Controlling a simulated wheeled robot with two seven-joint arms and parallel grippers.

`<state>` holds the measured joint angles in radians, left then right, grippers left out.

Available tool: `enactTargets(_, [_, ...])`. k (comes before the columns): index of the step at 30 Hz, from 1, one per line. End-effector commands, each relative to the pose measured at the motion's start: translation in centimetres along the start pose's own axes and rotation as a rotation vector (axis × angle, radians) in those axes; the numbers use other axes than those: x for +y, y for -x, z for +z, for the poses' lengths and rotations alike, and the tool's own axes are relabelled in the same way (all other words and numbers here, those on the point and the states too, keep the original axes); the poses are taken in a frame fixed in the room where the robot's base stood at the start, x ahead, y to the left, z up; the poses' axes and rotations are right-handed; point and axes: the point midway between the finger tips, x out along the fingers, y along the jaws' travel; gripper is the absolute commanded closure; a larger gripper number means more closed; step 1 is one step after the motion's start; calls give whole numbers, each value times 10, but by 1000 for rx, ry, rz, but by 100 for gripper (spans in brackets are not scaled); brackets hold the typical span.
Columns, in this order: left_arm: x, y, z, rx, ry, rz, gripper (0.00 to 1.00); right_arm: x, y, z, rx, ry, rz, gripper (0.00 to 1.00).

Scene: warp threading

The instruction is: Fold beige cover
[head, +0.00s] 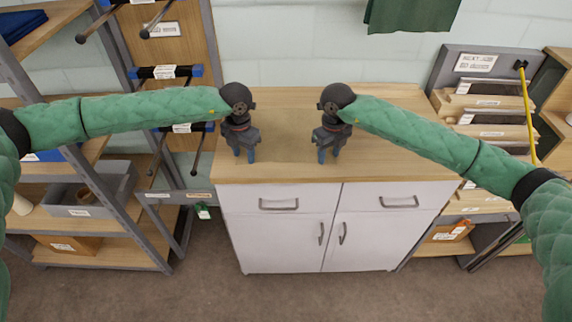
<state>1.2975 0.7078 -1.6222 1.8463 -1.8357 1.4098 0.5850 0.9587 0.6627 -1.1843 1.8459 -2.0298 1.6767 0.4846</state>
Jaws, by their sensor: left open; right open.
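A flat, slightly darker beige patch (285,146) shows on the wooden cabinet top between my two grippers. It looks like the beige cover lying flat, but its colour is so close to the wood that its edges are hard to make out. My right gripper (328,156) points down to the right of the patch, also open and seemingly empty. I cannot tell whether the fingertips touch the surface.
The wooden cabinet top (395,150) is otherwise clear, above white drawers and doors (279,235). A shelf rack with a grey bin (85,190) stands at the left. A rack of wooden trays (490,100) stands at the right. A green cloth (410,12) hangs on the back wall.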

Motion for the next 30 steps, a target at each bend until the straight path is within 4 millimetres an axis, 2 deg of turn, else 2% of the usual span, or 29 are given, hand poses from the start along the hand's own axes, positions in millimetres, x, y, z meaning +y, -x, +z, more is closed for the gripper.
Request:
enactTargets(15, [0, -5, 0, 0, 0, 0, 58, 0, -4, 0, -1, 0, 0, 58])
enactTargets(27, [0, -5, 0, 0, 0, 0, 97, 0, -5, 0, 0, 0, 0, 97])
enactTargets(30, [0, -5, 0, 0, 1, 0, 100, 0, -5, 0, 0, 0, 0, 100])
